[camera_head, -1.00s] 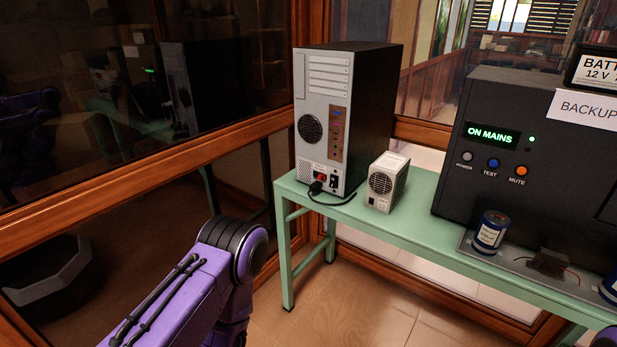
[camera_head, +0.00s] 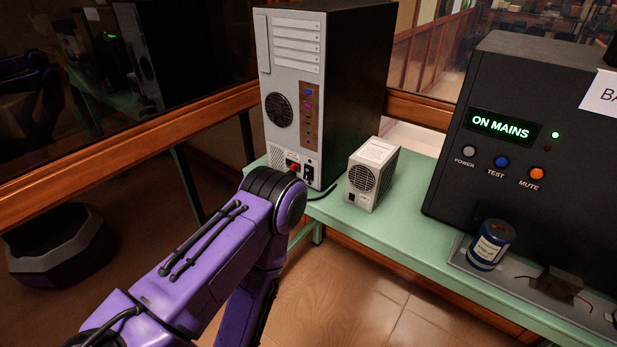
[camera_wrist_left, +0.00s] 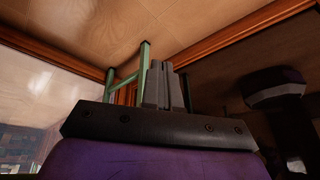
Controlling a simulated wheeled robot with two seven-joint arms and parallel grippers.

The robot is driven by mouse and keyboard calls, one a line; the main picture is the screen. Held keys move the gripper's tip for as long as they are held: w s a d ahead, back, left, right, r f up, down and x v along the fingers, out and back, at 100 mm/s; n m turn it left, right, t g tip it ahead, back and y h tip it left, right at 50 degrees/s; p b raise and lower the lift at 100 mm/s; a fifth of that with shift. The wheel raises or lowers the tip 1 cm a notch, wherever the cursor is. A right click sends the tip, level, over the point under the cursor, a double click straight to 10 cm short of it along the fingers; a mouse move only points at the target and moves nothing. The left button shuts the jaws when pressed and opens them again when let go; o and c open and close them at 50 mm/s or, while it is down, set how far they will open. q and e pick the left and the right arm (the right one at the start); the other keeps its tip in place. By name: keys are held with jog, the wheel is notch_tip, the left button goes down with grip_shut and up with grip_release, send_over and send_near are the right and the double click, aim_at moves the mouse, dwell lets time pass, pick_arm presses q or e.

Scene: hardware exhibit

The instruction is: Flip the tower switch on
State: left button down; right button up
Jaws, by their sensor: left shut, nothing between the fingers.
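The computer tower (camera_head: 345,85) stands on the green bench, its pale panel with fan grille and ports facing me. At its lower part are a small red part (camera_head: 292,167) and a black fitting (camera_head: 308,173); I cannot tell the switch or its position. My left arm rises from below, its purple elbow just in front of the tower's lower panel in the picture and partly covering it. In the left wrist view my left gripper (camera_wrist_left: 166,85) is shut and empty, with floor and green bench legs beyond it. My right gripper is not in view.
A small pale fan box (camera_head: 373,175) stands right of the tower on the green bench (camera_head: 400,225). A dark backup unit (camera_head: 520,150) reading ON MAINS, with buttons and a blue can (camera_head: 491,244), stands farther right. A wood-framed glass wall is behind and left.

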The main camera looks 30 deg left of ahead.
pick_arm(q)
jog(key=w+a+r+n+t+p, duration=0.3)
jog(key=w+a+r+n, duration=0.1)
jog(key=w+r, duration=0.75)
jog(key=w+a+r+n+t+h+p, duration=0.2)
jog(key=w+r+n+t, duration=0.1)
jog(key=w+r, duration=0.4)
jog(key=w+a+r+n+t+h+p, duration=0.1)
jog(key=w+r, duration=0.5)
jog(key=r, duration=0.8)
jog(key=n+t+h+p, duration=0.1)
jog(key=n+t+p, duration=0.1)
jog(key=t, duration=0.1)
jog(key=shift+w+a+t+h, duration=0.3)
jog(key=shift+w+a+t, duration=0.05)
jog(key=shift+a+t, duration=0.05)
jog(key=b, duration=0.2)
send_near(306, 178)
jog(key=x, duration=0.7)
